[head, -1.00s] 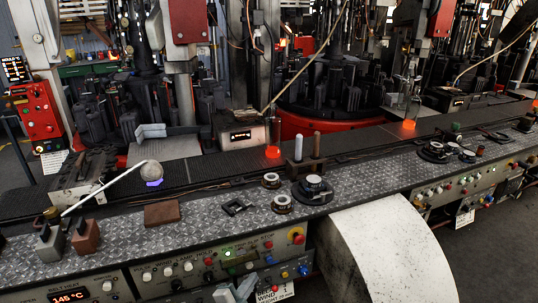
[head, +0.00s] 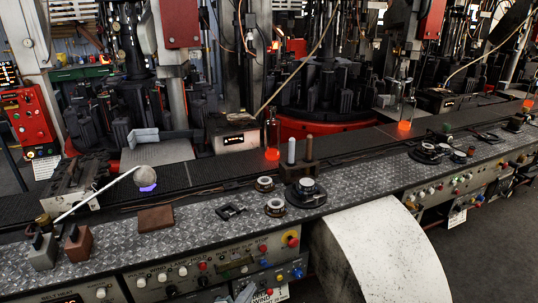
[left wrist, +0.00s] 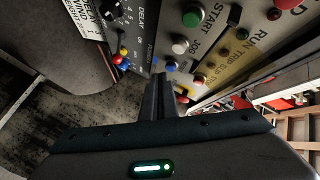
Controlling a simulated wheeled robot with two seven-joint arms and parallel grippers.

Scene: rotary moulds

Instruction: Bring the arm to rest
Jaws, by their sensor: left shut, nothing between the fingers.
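My right gripper is in neither view.
Above the panel (head: 205,272) runs a metal ledge with a brown block (head: 155,218), rings and a rack of rods. Glowing bottles (head: 272,140) stand on the dark conveyor (head: 225,171) behind. A curved white sheet (head: 375,250) stands right of my gripper.

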